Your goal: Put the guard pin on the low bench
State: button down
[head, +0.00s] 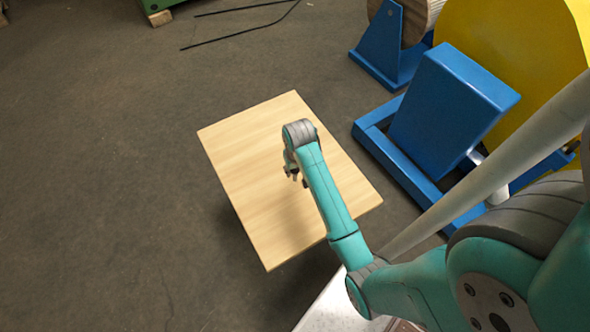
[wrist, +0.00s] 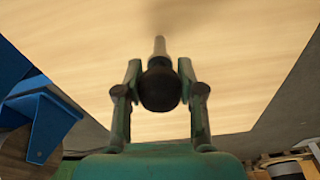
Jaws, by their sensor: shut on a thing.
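My gripper (wrist: 160,90) is shut on the guard pin (wrist: 160,86), which has a dark round knob and a pale metal shank. The shank points away from the gripper in the wrist view. The low bench (head: 245,155) is a pale wooden top in the middle of the head view. My gripper (head: 296,178) is over the bench in the head view, and the pin is too small to make out there. The bench top (wrist: 235,40) fills most of the wrist view behind the pin. I cannot tell whether the pin touches it.
Blue steel machinery (head: 450,115) with a large yellow disc (head: 510,40) stands to the right of the bench. A wooden spool (head: 415,18) is at the top. Dark rods (head: 240,35) lie on the floor at the back. The floor left of the bench is clear.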

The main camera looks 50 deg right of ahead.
jog(key=shift+f, duration=0.35)
jog(key=shift+f, duration=0.15)
jog(key=c, duration=0.7)
grip_release()
